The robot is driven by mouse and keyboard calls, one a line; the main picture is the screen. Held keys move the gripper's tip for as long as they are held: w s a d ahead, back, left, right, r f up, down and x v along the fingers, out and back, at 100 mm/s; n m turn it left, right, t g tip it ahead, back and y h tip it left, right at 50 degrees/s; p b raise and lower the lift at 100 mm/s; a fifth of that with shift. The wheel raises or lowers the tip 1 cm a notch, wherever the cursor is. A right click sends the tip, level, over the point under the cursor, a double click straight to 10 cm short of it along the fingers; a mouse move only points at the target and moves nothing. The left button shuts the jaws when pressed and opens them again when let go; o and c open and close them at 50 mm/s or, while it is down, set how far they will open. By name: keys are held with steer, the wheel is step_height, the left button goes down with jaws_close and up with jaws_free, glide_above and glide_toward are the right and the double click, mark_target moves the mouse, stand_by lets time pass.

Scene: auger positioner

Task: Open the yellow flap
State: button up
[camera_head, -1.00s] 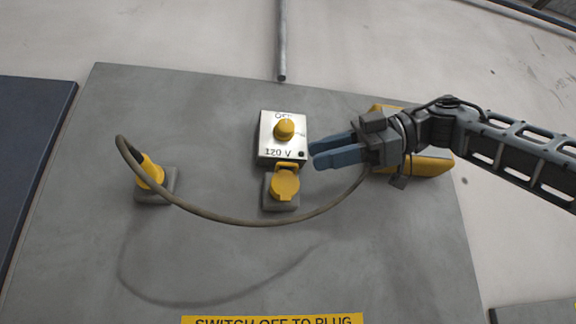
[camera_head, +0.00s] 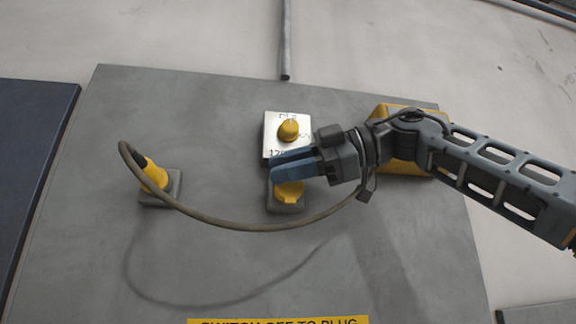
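The yellow flap (camera_head: 289,193) is a round cover on a grey socket box (camera_head: 285,208) below the switch box. It looks closed, and its upper part is hidden behind my gripper's fingers. My gripper (camera_head: 276,169) reaches in from the right, with its blue fingers in front of the flap's top edge and the bottom of the switch box. The fingers lie close together with a narrow dark line between them. I cannot tell whether they touch the flap.
The switch box (camera_head: 270,127) with a yellow knob (camera_head: 288,130) is right above. A grey cable (camera_head: 235,224) loops from the yellow plug (camera_head: 154,175) at left, beneath the flap, toward a yellow housing (camera_head: 385,112) behind my arm.

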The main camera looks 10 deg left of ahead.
jaws_close()
steer(key=shift+s, duration=0.1)
steer(key=shift+s+d+f+n+t+y+b, duration=0.2)
steer(key=shift+s+f+n+y+b, duration=0.35)
steer(key=shift+n+b, duration=0.75)
steer(key=shift+s+d+f+n+t+y+b, duration=0.15)
steer(key=shift+s+f+n+y+b, duration=0.4)
steer(key=shift+n+b, duration=0.75)
steer(key=shift+s+d+f+n+t+y+b, duration=0.1)
steer(key=shift+s+f+n+t+y+b, duration=0.45)
steer(key=shift+n, duration=1.15)
steer(key=shift+w+f+g+b, duration=0.1)
steer(key=shift+w+g+b, duration=0.05)
steer(key=shift+g+b, duration=0.3)
steer(key=shift+o, duration=0.8)
jaws_free()
